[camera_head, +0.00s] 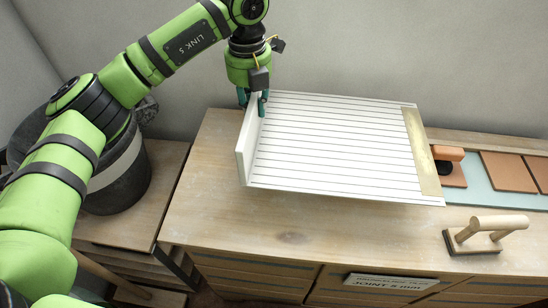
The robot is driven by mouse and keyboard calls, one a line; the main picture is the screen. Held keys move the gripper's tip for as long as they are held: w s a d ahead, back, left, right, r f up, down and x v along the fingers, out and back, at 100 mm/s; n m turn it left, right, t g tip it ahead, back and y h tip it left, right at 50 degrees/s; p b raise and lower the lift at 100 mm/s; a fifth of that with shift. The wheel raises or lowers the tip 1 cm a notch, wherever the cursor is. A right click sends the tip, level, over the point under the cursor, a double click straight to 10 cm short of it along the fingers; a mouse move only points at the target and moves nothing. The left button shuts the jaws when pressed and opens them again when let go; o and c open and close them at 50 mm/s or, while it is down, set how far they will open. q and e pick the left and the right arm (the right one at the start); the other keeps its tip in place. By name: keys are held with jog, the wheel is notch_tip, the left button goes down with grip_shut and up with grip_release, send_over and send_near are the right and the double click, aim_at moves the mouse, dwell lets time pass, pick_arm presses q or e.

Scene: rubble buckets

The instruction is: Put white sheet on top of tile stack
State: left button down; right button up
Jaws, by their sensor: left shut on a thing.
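A large white sheet (335,150) with thin dark parallel lines lies over the wooden worktop. A narrow white upright panel (246,150) stands along its left end; I cannot tell whether the two are one piece. My left gripper (254,103) points down from above and is shut on the far top part of the upright panel. Terracotta tiles (508,171) lie on a pale green strip at the right. Any tile stack under the sheet is hidden. My right gripper is out of view.
A tan strip (422,152) runs along the sheet's right end. A wooden-handled tool (486,232) stands front right, and an orange-and-black tool (447,165) sits beside the tiles. A dark bucket (128,178) stands left. The worktop's front (300,232) is clear.

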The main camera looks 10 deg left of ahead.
pick_arm(q)
jog(key=shift+s+a, duration=0.1)
jog(key=shift+a, duration=0.1)
jog(key=s+a+f+p, duration=0.1)
jog(key=a+f, duration=0.2)
jog(key=s+a+f+p, duration=0.1)
jog(key=a+f, duration=0.2)
jog(key=a, duration=0.1)
jog(key=s+a+f+p, duration=0.1)
jog(key=a+f, duration=0.2)
jog(key=f, duration=0.1)
jog(key=shift+s+a, duration=0.2)
jog(key=shift+a, duration=0.2)
jog(key=shift+f, duration=0.45)
jog(key=shift+f, duration=0.1)
jog(key=c, duration=1.1)
grip_release()
